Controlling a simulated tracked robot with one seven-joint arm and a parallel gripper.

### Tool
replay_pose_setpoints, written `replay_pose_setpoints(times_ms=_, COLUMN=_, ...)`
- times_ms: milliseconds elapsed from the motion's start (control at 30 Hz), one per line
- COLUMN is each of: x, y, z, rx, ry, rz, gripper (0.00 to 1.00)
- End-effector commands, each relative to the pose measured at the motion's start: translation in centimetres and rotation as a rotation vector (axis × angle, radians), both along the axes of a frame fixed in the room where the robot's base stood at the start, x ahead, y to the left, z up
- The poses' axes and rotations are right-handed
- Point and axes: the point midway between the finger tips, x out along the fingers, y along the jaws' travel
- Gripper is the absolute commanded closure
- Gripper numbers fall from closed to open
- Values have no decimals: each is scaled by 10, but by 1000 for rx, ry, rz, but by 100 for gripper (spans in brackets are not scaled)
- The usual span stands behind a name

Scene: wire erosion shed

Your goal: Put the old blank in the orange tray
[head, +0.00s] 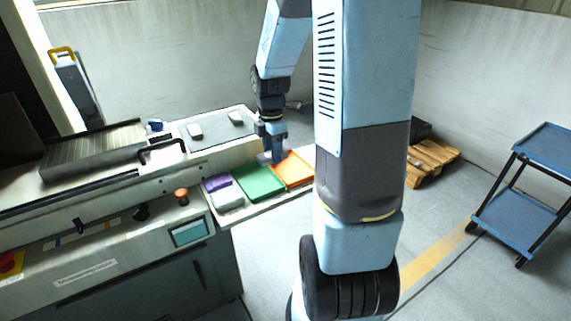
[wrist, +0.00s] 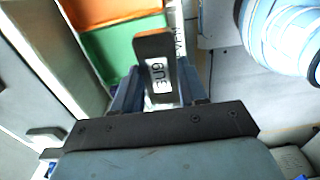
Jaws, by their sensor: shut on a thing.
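My gripper (head: 272,156) is low over the side shelf, near where the orange tray (head: 297,172) meets the green tray (head: 262,183). In the wrist view my gripper (wrist: 155,92) is shut on a dark slab-like blank (wrist: 153,46) with a white label, held between the two fingers. The label's lettering is not clear enough to read surely. The orange tray (wrist: 112,9) and the green tray (wrist: 108,48) lie beyond it in the wrist view. In the head view the held blank is hard to make out, and my arm hides the orange tray's right end.
A purple item (head: 216,183) and a pale grey block (head: 229,198) sit left of the green tray. Two light grey blocks (head: 195,130) (head: 236,117) rest on the machine's top. A blue cart (head: 508,213) and a wooden pallet (head: 433,160) stand at the right.

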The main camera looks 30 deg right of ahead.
Motion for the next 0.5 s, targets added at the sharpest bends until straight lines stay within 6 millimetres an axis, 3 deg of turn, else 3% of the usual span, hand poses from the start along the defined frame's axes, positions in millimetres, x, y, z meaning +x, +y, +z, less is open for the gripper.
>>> replay_pose_setpoints(times_ms=500, x=52, y=-64, z=-48, rx=2, ry=3, rz=22, gripper=100)
